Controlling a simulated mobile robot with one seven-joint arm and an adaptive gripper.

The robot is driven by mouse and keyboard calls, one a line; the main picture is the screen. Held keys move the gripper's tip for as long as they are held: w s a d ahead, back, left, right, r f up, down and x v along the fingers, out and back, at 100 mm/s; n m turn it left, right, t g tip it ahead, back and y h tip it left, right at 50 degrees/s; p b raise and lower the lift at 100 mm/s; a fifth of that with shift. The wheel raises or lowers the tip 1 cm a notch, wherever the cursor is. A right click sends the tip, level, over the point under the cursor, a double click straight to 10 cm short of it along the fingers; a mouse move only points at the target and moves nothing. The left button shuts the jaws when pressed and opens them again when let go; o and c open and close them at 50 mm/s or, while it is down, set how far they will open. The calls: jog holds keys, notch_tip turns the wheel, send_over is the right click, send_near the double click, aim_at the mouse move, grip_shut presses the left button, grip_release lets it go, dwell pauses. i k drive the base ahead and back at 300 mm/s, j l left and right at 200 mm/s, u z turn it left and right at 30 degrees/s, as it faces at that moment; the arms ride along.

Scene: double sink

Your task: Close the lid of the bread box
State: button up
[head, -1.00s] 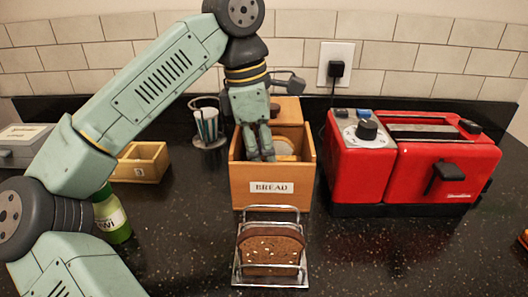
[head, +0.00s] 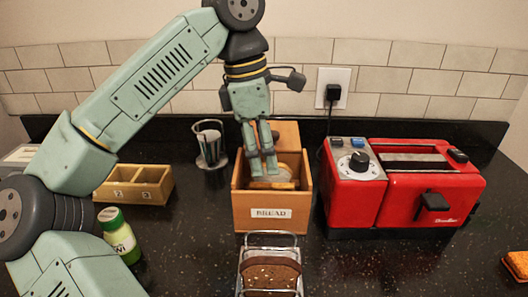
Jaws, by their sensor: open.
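The wooden bread box (head: 271,213), labelled BREAD, stands in the middle of the counter with its top open. Pale bread (head: 284,172) shows inside it. A wooden panel (head: 286,134), which looks like the raised lid, stands at its back. My gripper (head: 263,172) points down over the box opening, with its fingertips at or just inside it. The fingers are a little apart with nothing visible held between them. I cannot tell whether they touch the bread.
A toast rack (head: 271,237) with dark bread stands in front of the box. A red toaster (head: 400,190) stands close on the right. A small divided wooden box (head: 137,184), a metal holder (head: 210,148) and a green bottle (head: 119,236) are on the left.

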aim_at(285, 136)
jog(key=k, duration=1)
